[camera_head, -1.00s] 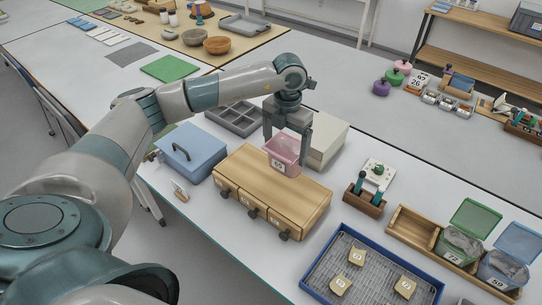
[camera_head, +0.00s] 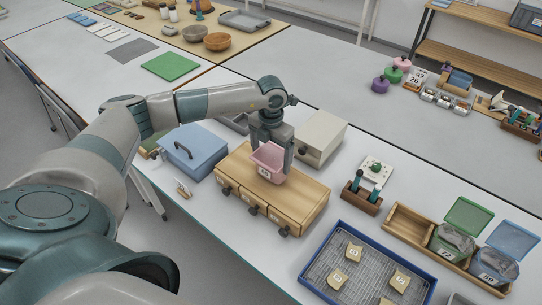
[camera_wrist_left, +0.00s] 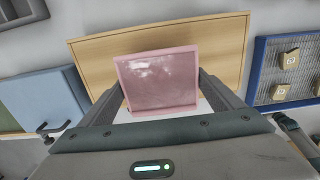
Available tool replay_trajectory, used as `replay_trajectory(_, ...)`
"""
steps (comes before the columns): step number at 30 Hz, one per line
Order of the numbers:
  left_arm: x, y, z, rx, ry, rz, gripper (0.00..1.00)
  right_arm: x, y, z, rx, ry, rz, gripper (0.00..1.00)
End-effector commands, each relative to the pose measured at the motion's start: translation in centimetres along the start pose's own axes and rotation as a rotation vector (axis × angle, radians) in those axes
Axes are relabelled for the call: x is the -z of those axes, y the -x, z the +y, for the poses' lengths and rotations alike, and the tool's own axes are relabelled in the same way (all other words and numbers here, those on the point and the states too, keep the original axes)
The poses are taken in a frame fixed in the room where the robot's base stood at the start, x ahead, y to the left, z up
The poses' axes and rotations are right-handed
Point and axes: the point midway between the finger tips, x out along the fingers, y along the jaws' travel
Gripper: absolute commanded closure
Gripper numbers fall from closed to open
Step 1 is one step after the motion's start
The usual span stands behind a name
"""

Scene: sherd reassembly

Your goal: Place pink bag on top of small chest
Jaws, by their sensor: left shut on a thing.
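The pink bag (camera_head: 266,163) looks like a small open pink bin with a white label. My left gripper (camera_head: 272,151) is shut on it, with one finger on each side. It is over the top of the small chest (camera_head: 303,192), a wooden box with several dark-knobbed drawers along its front. The bag's base is at or just above the chest top; I cannot tell if it touches. In the left wrist view the bag (camera_wrist_left: 160,80) sits between the fingers, with the wooden chest top (camera_wrist_left: 215,45) behind it. My right gripper is not in view.
A blue case (camera_head: 192,152) stands left of the chest, and a pale box (camera_head: 321,137) behind it. A wooden holder (camera_head: 361,197) is at the right. A blue-rimmed tray (camera_head: 312,262) with sherds lies in front right. Bins with green and blue lids stand farther right.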

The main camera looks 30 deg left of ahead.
Motion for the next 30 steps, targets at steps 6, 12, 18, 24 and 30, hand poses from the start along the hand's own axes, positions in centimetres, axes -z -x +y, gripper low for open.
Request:
replay_trajectory(6,0.0,-1.0,-0.1,0.001,-0.002,0.0,0.47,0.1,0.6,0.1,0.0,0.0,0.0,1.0)
replay_trajectory(12,0.0,-1.1,0.0,0.0,-0.001,0.0,0.47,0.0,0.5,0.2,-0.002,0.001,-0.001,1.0)
replay_trajectory(18,0.0,-1.3,0.0,0.0,-0.001,0.0,0.02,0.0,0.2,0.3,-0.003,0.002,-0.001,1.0)
replay_trajectory(24,0.0,-1.3,0.0,0.0,-0.001,0.001,0.0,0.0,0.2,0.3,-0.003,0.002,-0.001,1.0)
replay_trajectory(30,0.0,-0.9,0.0,0.0,-0.001,0.0,0.0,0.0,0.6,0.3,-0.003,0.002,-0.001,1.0)
